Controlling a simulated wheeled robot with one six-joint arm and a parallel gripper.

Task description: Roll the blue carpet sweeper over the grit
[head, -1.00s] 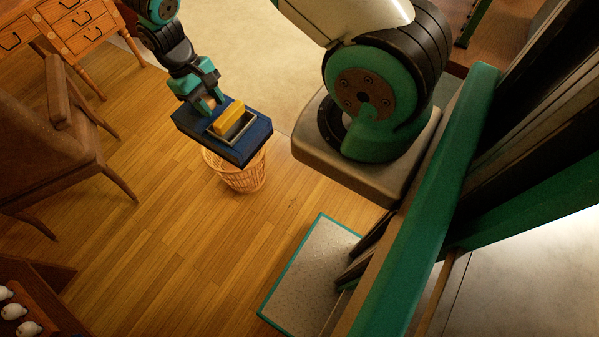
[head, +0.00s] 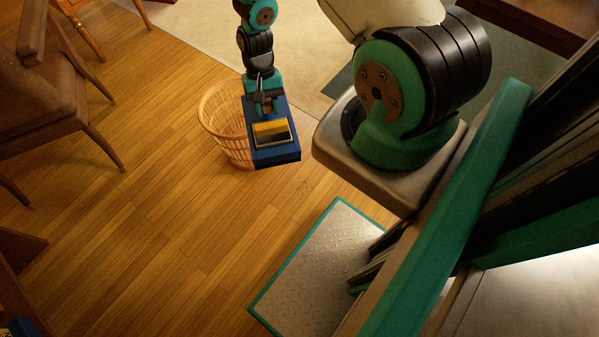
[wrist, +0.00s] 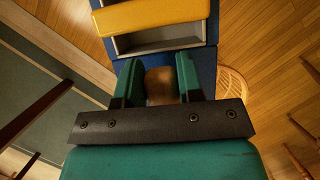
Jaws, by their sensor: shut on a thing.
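The blue carpet sweeper (head: 283,156) has a yellow bar (head: 270,131) and a grey-rimmed opening on top. It hangs from my gripper (head: 265,104) in the head view and covers the right part of a basket behind it. In the wrist view, the two green fingers of my gripper (wrist: 158,84) are shut on a brown, wooden-looking grip (wrist: 160,86) at the near end of the blue body (wrist: 70,30). The sweeper's underside is hidden, and I cannot tell its exact height. A faint patch of dark specks, the grit (head: 302,186), lies on the wood floor just below and right of the sweeper in the picture.
A wicker basket (head: 222,128) stands directly left of the sweeper. A brown chair (head: 50,85) is at the far left. A pale rug (head: 200,35) lies at the back. The wood floor (head: 170,230) in front of the basket is clear.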

